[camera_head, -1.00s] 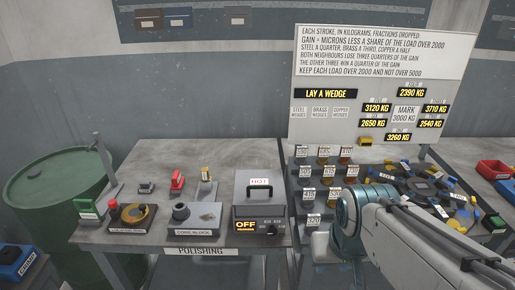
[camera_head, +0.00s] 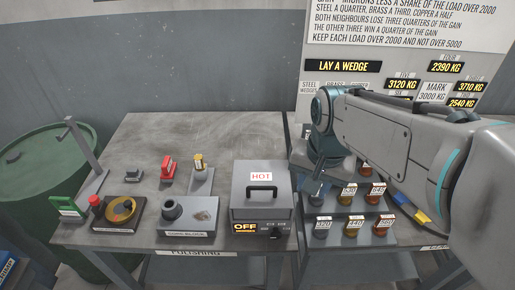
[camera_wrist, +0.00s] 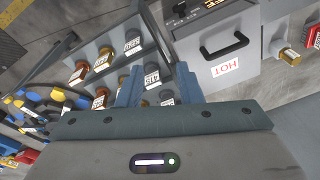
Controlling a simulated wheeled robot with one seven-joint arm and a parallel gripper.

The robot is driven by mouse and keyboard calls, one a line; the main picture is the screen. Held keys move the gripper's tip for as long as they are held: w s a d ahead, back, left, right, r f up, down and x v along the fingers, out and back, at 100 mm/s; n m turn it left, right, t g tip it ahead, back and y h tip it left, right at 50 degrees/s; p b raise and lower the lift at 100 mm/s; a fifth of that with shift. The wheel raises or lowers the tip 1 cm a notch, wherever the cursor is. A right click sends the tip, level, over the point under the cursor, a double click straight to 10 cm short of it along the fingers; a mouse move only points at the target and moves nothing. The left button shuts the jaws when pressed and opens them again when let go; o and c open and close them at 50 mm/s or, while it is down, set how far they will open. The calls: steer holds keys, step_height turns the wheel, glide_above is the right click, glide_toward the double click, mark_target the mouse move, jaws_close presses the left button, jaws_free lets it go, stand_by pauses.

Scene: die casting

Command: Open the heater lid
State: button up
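The heater (camera_head: 248,213) is a grey box on the polishing bench, with an orange OFF display and a knob on its front. Its lid (camera_head: 240,182) is shut and carries a HOT label and a black handle (camera_head: 262,189). The wrist view shows the lid (camera_wrist: 245,62) and the handle (camera_wrist: 225,48) upside down at upper right. My gripper (camera_head: 316,188) hangs just right of the heater, over the wedge rack, apart from the handle. In the wrist view its two blue fingers (camera_wrist: 157,78) stand apart with nothing held between them.
A stepped rack (camera_head: 335,233) of labelled wedges stands right of the heater, beneath my gripper. The core block (camera_head: 188,228) and a red-buttoned device (camera_head: 122,213) stand left of it. The bench behind the heater (camera_head: 235,140) is clear. A board (camera_head: 395,30) rises behind the rack.

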steer(key=w+a+r+m+g+p, duration=0.2)
steer(key=w+a+r+m+p, duration=0.15)
steer(key=w+a+m, duration=0.35)
steer(key=m+g, duration=0.2)
steer(key=m, duration=0.5)
glide_above(261, 183)
steer(key=s, duration=0.2)
steer(key=x, duration=0.6)
steer(key=p+x, duration=0.1)
steer(key=x, duration=0.5)
steer(key=shift+w+a, duration=0.1)
steer(key=shift+w, duration=0.15)
jaws_close()
